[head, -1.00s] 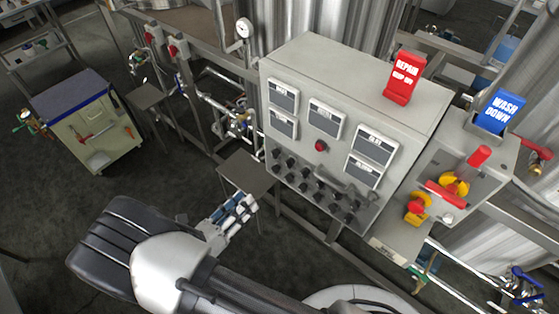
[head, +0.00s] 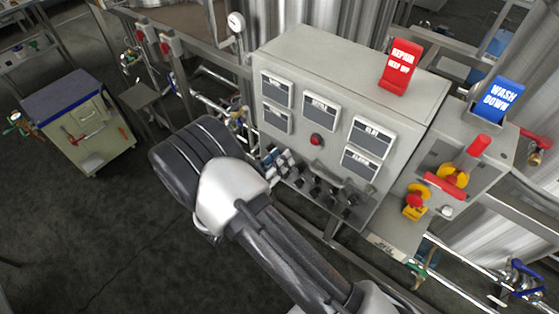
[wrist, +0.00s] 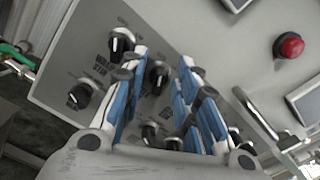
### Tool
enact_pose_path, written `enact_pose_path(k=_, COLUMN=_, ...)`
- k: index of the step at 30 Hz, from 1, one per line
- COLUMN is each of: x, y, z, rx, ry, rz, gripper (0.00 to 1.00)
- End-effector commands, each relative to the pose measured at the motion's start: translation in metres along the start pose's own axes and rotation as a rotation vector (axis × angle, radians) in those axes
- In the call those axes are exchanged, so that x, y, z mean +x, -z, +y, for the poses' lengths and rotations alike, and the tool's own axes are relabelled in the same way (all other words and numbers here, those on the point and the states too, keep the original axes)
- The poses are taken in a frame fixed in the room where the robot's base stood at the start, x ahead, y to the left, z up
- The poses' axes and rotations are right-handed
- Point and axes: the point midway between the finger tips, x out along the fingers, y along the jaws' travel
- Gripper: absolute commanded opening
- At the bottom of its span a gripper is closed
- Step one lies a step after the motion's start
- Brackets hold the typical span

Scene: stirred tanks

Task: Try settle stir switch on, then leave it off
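A grey control box (head: 285,52) carries rows of black rotary switches (head: 350,199) low on its front. My gripper (head: 279,160) is at the left end of these rows, partly hidden by my arm. In the wrist view my gripper (wrist: 160,82) is open, its blue and white fingers apart. A black knob with a white pointer mark (wrist: 157,77) shows between the fingers, and I cannot tell whether they touch it. Another knob (wrist: 121,40) is just left of the fingers. The small labels are not clearly readable, so I cannot tell which knob is the settle stir switch.
A red button (head: 316,139) and a metal bar handle (wrist: 268,118) are on the panel near my gripper. A red repair sign (head: 401,68) and a blue wash down sign (head: 498,101) stand at right. A tool cabinet (head: 90,160) is at left, with open floor before it.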

Motion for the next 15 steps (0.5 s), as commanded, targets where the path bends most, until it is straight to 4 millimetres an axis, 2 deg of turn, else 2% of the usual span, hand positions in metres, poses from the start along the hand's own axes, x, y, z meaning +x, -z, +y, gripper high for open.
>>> enact_pose_path(k=9, x=0.0034, y=-0.0003, z=0.0, rx=0.0, ry=0.0, rz=0.0, gripper=0.28)
enact_pose_path(k=15, x=0.0032, y=-0.0003, z=0.0, rx=0.0, ry=0.0, rz=0.0, gripper=0.16)
